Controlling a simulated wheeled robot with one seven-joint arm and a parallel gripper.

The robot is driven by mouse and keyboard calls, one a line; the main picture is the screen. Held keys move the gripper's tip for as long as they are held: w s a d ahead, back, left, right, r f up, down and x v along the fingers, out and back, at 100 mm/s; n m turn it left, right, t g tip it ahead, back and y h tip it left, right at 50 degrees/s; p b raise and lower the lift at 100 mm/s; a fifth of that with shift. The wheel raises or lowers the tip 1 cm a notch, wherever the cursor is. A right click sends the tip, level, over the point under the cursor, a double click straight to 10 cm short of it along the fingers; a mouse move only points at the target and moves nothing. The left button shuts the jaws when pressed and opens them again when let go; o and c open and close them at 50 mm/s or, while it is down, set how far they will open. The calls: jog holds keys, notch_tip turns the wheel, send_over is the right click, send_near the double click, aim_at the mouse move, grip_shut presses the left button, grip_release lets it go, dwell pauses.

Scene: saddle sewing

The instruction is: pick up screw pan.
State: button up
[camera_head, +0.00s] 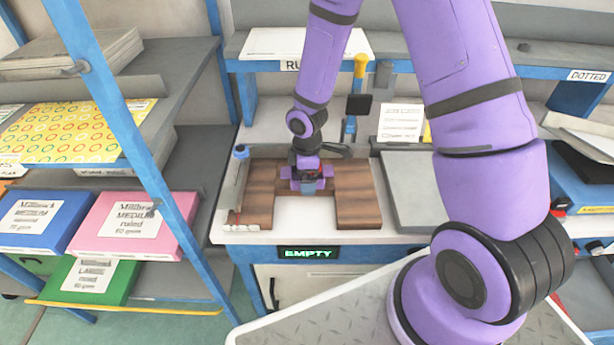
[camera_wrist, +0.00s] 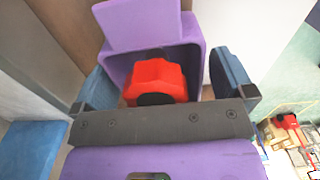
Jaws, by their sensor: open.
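A purple open box-like pan, which looks like the screw pan (camera_wrist: 193,62), shows in the wrist view with a red faceted piece (camera_wrist: 158,78) in front of or inside it. My gripper (camera_wrist: 165,88) is open, with one dark blue finger on each side of the pan. I cannot tell whether either finger touches it. In the head view my gripper (camera_head: 307,183) points down at the brown wooden boards on the bench, and purple parts show around it. The pan is mostly hidden there by my gripper.
The wooden boards (camera_head: 358,205) lie on a white bench with an "EMPTY" sign (camera_head: 308,253) on its front. A yellow-handled tool (camera_head: 361,66) stands behind. A grey plate (camera_head: 412,190) lies to the right. Shelves with blue (camera_head: 38,222) and pink (camera_head: 133,225) boxes stand at left.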

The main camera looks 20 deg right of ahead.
jog(key=c, duration=0.9)
jog(key=shift+c, duration=0.2)
